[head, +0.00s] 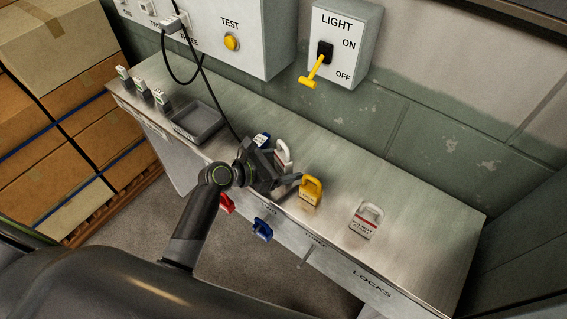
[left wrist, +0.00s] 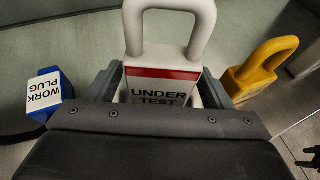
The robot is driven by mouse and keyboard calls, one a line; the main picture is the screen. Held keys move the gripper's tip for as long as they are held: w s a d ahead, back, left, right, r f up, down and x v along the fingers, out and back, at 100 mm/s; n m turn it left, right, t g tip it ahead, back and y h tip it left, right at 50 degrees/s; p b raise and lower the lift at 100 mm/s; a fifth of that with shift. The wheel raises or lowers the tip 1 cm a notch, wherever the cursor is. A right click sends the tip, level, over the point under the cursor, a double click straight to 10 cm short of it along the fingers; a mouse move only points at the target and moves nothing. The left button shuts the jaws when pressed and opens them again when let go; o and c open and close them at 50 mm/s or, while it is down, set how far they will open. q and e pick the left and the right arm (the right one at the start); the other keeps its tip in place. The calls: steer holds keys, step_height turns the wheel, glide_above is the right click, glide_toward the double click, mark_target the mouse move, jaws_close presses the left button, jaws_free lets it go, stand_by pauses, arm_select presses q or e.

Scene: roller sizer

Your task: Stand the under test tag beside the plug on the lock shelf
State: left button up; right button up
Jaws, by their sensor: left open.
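The under test tag (left wrist: 163,88), a white padlock-shaped piece with a red band, stands upright on the steel lock shelf (head: 330,185). In the head view the tag (head: 283,153) is partly hidden by my left gripper (head: 269,170). My left gripper (left wrist: 163,98) is open, with one finger on each side of the tag; I cannot tell whether either finger touches it. The blue plug (left wrist: 43,95), with a white "WORK PLUG" label, stands just left of the tag. The plug (head: 262,139) also shows behind my gripper in the head view. My right gripper is out of view.
A yellow padlock (head: 311,190) stands close on the right of my gripper. A white tag with red lettering (head: 366,220) lies further right. A grey tray (head: 197,122) is at left. Red (head: 226,203) and blue (head: 262,229) pieces hang on the shelf front. A black cable runs down from the wall box.

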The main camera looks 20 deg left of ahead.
arm_select(q)
steer(key=shift+r, duration=0.15)
steer(key=v, duration=1.2)
steer(key=shift+b, duration=0.3)
